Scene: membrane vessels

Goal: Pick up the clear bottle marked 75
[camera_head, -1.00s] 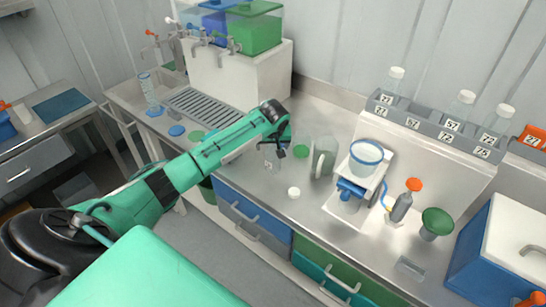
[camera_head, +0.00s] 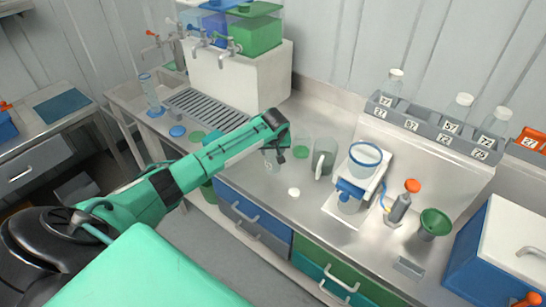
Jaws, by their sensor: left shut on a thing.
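My left gripper (camera_head: 279,153) is over the bench beside the grey jug, shut on a small clear bottle (camera_head: 271,162). The bottle is partly hidden by the gripper and my forearm, and its marking is too small to read. A white cap (camera_head: 294,192) lies on the bench in front of it. Several clear bottles with white caps stand in the grey rack at the right, among them a left one (camera_head: 392,82), a middle one (camera_head: 459,108) and a right one (camera_head: 497,121). My right gripper is not in view.
A grey jug (camera_head: 325,157) and a green disc (camera_head: 301,152) are close right of the gripper. A filter unit with a blue-rimmed cup (camera_head: 366,154), an orange-capped bottle (camera_head: 401,203) and a green funnel (camera_head: 435,223) stand farther right. A drain grille (camera_head: 207,109) lies left.

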